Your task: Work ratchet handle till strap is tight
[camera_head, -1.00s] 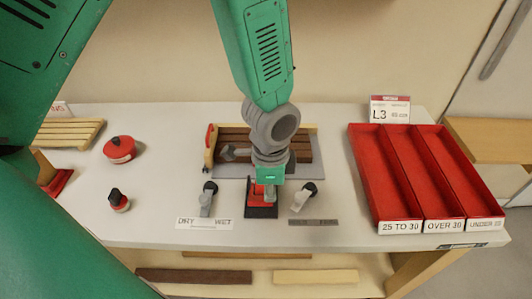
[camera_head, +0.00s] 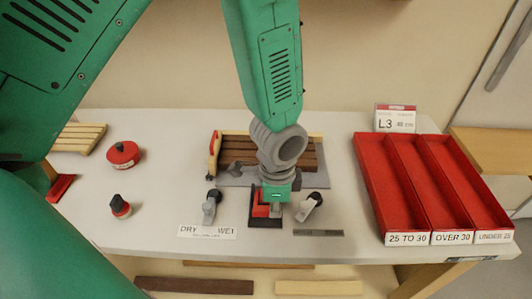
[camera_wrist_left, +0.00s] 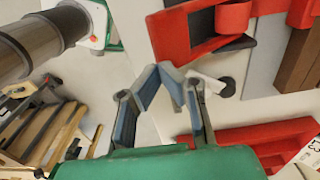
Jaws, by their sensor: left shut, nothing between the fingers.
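A red ratchet on a black base (camera_head: 258,212) sits at the bench front, below a bundle of dark brown slats (camera_head: 295,152) in a holder on a grey plate. In the left wrist view a red ratchet part with a black edge (camera_wrist_left: 190,30) shows at the top. My left gripper (camera_head: 276,209) is over the right side of the ratchet and covers part of it. In the wrist view the left gripper (camera_wrist_left: 172,73) has its fingertips together with nothing between them. I cannot make out the strap clearly or tell whether the gripper touches the handle. My right gripper is out of view.
Two grey levers with black knobs, one left (camera_head: 210,207) and one right (camera_head: 309,207), flank the ratchet. A red three-lane tray (camera_head: 362,165) stands right.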

